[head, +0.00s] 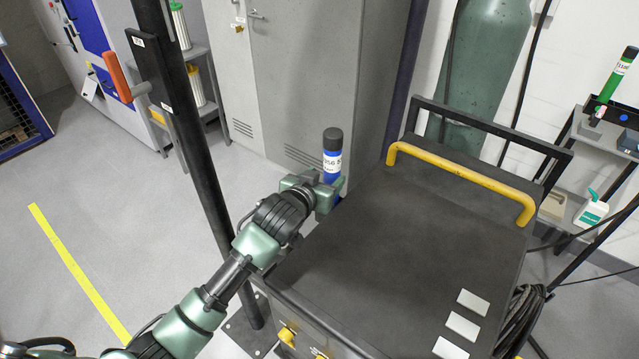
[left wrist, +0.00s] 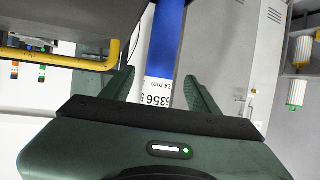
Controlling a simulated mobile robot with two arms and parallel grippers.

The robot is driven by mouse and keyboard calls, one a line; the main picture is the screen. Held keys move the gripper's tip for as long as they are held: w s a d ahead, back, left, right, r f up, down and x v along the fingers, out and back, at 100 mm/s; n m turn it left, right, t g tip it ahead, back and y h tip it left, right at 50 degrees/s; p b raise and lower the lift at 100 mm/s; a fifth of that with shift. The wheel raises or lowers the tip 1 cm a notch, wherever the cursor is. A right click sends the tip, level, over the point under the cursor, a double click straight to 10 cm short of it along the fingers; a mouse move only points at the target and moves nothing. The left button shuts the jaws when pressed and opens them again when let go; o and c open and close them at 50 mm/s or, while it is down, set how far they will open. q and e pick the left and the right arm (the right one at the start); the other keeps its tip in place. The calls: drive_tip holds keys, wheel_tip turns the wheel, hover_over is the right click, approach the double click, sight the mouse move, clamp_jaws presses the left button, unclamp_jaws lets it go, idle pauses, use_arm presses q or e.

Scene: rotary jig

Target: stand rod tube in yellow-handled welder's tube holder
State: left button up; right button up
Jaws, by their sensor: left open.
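A blue rod tube (head: 331,178) with a black cap and white label stands upright at the left rear edge of the welder (head: 370,240), which has a yellow handle (head: 460,180). My left gripper (head: 328,192) is at the tube, below its label. In the left wrist view the blue tube (left wrist: 168,45) lies between the two spread fingers of my left gripper (left wrist: 162,88), with gaps on both sides. The tube's lower end and any holder around it are hidden behind the gripper and the welder's edge. My right gripper is not in view.
A grey cabinet (head: 300,80) and a green gas cylinder (head: 480,75) stand behind. A green tube (head: 615,78) stands on a cart at right. The welder's top is mostly clear.

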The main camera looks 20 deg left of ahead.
use_arm(q)
drive_tip(key=shift+v, duration=1.65)
drive_tip(key=shift+f, duration=0.1)
